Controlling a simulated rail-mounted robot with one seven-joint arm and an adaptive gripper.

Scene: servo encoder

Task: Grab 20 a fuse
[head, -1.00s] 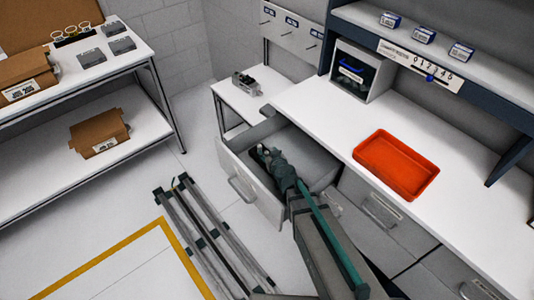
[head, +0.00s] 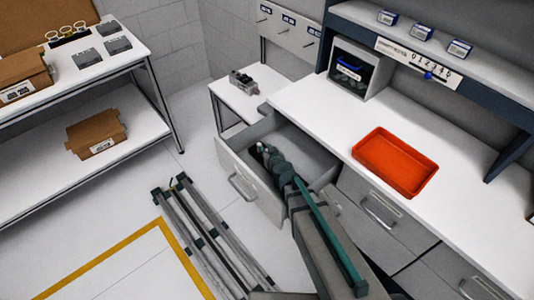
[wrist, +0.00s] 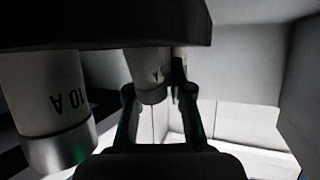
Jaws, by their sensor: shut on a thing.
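My gripper (head: 264,152) reaches down into an open grey drawer (head: 238,178) under the white worktop. In the wrist view my two fingers (wrist: 158,92) are shut on a pale cylindrical fuse (wrist: 147,68) with a metal end cap. Only a letter A of its marking shows, so its rating cannot be read. To the left, close to the camera, stands another pale fuse (wrist: 45,100) with a metal cap, marked 10 A upside down in the picture. A dark edge hides the tops of both. The fuses cannot be made out in the head view.
An empty orange tray (head: 396,162) lies on the worktop (head: 330,130) right of the drawer. A grey open-front box (head: 361,68) stands behind. The drawer walls are close around my gripper. Small blue-and-white boxes (head: 424,35) line the shelf above.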

